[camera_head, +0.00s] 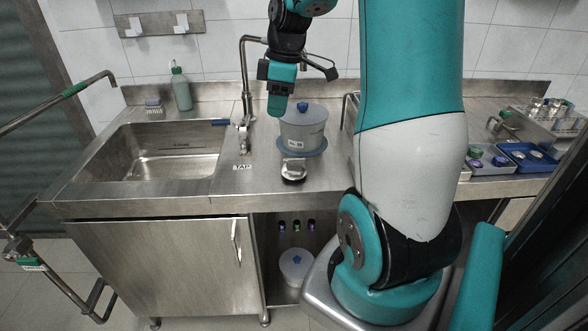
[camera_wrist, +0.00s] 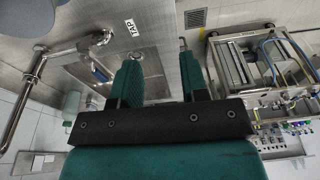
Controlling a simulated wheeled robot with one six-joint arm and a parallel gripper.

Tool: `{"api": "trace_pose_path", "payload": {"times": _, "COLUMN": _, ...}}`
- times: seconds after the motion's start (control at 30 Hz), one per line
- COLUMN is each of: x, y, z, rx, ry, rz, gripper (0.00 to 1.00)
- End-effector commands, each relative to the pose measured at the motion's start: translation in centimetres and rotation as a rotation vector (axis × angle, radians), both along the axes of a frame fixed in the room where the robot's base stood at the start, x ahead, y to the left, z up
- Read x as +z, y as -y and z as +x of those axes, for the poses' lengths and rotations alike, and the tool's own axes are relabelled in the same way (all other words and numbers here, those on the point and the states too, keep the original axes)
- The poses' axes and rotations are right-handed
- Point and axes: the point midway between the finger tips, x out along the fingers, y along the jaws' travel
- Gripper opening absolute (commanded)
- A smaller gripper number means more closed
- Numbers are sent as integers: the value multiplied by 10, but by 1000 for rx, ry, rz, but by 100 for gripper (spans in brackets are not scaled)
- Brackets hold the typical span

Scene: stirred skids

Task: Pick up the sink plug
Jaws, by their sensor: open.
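A small round metal piece with a dark rim (camera_head: 293,171) sits on the steel counter near its front edge, right of the TAP label; it may be the sink plug, but I cannot tell for sure. My gripper (camera_head: 275,104) points down above the counter, behind and above that piece and close to the grey lidded pot (camera_head: 303,130). In the wrist view my gripper (camera_wrist: 158,77) has its two green fingers apart, with nothing seen between them but the steel surface. I cannot make out the round piece in the wrist view.
The sink basin (camera_head: 160,150) is at left, with the tap (camera_head: 245,90) at its right. A green bottle (camera_head: 181,87) stands behind the basin.

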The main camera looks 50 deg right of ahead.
Motion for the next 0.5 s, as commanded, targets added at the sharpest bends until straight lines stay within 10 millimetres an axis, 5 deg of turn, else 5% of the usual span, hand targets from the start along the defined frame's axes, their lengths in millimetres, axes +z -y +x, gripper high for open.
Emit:
{"api": "trace_pose_path", "payload": {"times": 0.1, "x": -5, "y": 50, "z": -12, "rx": 0, "ry": -6, "rz": -19, "gripper": 41}}
{"api": "trace_pose_path", "payload": {"times": 0.2, "x": -11, "y": 67, "z": -18, "rx": 9, "ry": -10, "rz": -27, "gripper": 41}}
{"api": "trace_pose_path", "payload": {"times": 0.5, "x": -69, "y": 63, "z": -13, "rx": 16, "ry": -15, "rz": -24, "gripper": 41}}
